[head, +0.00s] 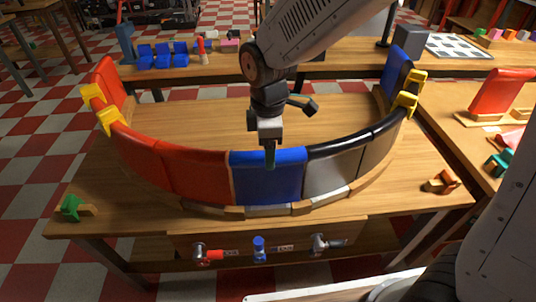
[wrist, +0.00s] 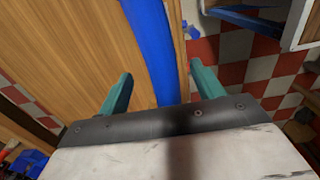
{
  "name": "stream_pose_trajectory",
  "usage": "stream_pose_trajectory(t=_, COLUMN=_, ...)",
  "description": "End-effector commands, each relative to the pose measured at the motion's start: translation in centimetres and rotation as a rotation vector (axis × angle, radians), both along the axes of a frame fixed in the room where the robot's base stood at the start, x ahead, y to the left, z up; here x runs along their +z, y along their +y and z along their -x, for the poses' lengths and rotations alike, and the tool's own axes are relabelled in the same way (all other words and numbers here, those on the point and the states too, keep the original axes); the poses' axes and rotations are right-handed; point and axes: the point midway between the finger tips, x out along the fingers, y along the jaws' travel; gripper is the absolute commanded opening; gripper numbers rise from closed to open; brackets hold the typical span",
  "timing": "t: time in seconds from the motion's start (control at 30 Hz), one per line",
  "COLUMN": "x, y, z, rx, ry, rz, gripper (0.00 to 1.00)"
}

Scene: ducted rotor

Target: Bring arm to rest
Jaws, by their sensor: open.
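My gripper (head: 270,155) hangs pointing down just above the top edge of the blue curved panel (head: 268,178) in the middle of the ring. In the wrist view its two teal fingers (wrist: 161,88) are apart. The blue panel's top edge (wrist: 152,45) runs between and beyond them, with a gap to each finger. I cannot tell whether the fingers reach below the edge. The panel stands upright between a red panel (head: 195,173) and a grey panel (head: 333,170).
Yellow clamps (head: 108,118) sit on the ring's left, others (head: 407,98) on its right. A back table holds blue blocks (head: 163,57) and a checkered board (head: 459,45). A right-hand table holds a red panel (head: 500,90). The ring's inside is bare wood.

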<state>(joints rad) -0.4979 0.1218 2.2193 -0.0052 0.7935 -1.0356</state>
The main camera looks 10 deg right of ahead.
Motion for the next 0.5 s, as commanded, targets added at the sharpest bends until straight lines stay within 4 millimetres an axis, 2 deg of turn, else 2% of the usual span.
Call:
stream_pose_trajectory(t=0.03, x=1.1, y=0.0, z=-0.1, rx=0.0, ry=-0.004, rz=-0.003, gripper=0.67)
stream_pose_trajectory(t=0.2, x=3.4, y=0.0, z=0.0, rx=0.0, ry=-0.002, rz=-0.001, gripper=0.67)
stream_pose_trajectory(t=0.5, x=4.3, y=0.0, z=0.1, rx=-0.031, ry=0.003, rz=0.001, gripper=0.67)
